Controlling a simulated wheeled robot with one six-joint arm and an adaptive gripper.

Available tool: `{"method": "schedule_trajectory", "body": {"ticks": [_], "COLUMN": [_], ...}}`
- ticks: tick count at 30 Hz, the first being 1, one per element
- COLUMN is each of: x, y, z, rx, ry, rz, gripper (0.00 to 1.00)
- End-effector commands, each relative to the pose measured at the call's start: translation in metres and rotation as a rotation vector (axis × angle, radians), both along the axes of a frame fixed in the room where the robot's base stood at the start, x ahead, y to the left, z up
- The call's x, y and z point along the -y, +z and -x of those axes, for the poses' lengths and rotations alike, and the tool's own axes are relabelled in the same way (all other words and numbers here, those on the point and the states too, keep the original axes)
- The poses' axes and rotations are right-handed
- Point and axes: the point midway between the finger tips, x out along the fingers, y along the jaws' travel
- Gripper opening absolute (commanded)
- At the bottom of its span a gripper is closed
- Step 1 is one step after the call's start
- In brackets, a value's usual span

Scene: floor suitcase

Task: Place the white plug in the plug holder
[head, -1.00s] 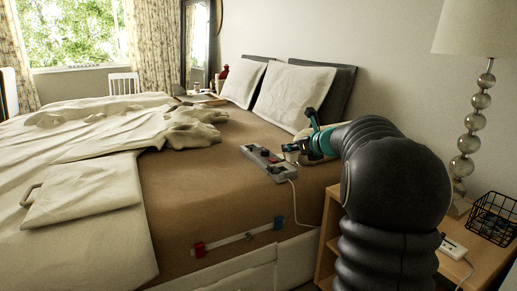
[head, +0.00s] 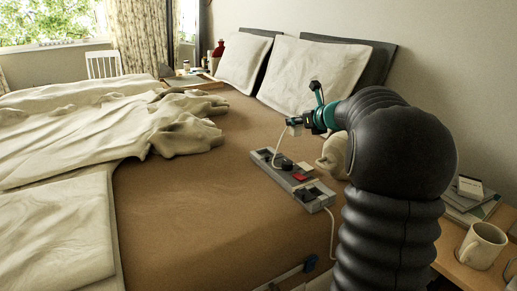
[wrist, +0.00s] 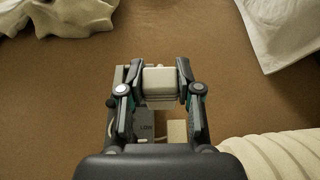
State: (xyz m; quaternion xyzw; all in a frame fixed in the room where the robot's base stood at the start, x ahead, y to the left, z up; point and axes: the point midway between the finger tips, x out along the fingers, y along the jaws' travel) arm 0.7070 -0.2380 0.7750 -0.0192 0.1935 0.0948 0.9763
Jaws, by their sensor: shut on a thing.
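In the wrist view a white, block-shaped plug (wrist: 160,84) sits between the fingertips of my gripper (wrist: 158,80). The gripper is shut on it. In the head view my gripper (head: 294,124) is above the bed, over the far end of a grey plug holder (head: 317,203). A white cord (head: 281,143) hangs from near the gripper down toward the holder. The holder lies on the brown bed cover, with black plugs and a red part on it. In the wrist view the holder (wrist: 146,128) is partly hidden below the gripper and plug.
A cream rounded object (head: 334,152) is beside the holder, partly hidden by my arm. Rumpled cream bedding (head: 160,120) lies to the left, pillows (head: 315,72) behind. A mug (head: 482,244) stands on the bedside table at right. Bare brown cover lies left of the holder.

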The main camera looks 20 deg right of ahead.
Motion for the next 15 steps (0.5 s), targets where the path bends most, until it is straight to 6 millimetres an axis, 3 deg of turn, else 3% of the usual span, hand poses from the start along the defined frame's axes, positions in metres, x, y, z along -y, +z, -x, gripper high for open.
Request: {"method": "schedule_trajectory", "body": {"ticks": [15], "x": [-0.070], "y": [-0.059], "z": [-0.068], "rx": [-0.002], "ry": [0.006], "rz": [-0.002], "gripper": [0.00]}}
